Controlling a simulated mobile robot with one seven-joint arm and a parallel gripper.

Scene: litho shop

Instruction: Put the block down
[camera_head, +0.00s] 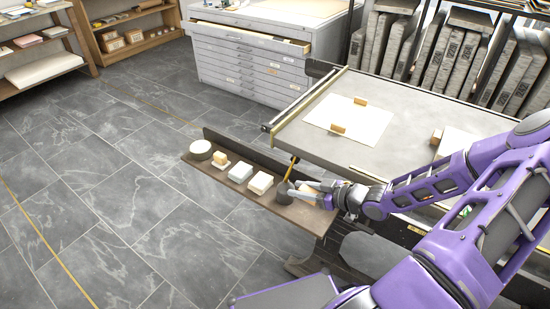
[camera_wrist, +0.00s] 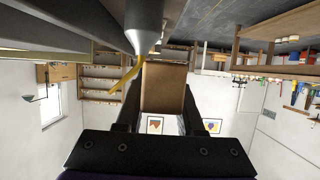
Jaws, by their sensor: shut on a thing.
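My gripper (camera_head: 305,189) is over the right part of the low wooden shelf (camera_head: 228,185) along the press side. It is shut on a tan wooden block, and little of the block can be made out there. In the wrist view the block (camera_wrist: 163,88) sits between the two dark fingers of my gripper (camera_wrist: 162,110). A dark cup (camera_head: 284,198) with a yellow-handled tool (camera_head: 291,167) stands at the fingertips. Whether the fingers touch the cup, or the block touches the shelf, I cannot tell.
Left along the shelf are a cream block (camera_head: 261,183), a grey block (camera_head: 240,173), a sponge (camera_head: 220,158) and a round tin (camera_head: 200,150). The press bed (camera_head: 300,137) behind carries paper (camera_head: 350,118) with two small tan blocks. A flat-file cabinet (camera_head: 245,72) stands behind.

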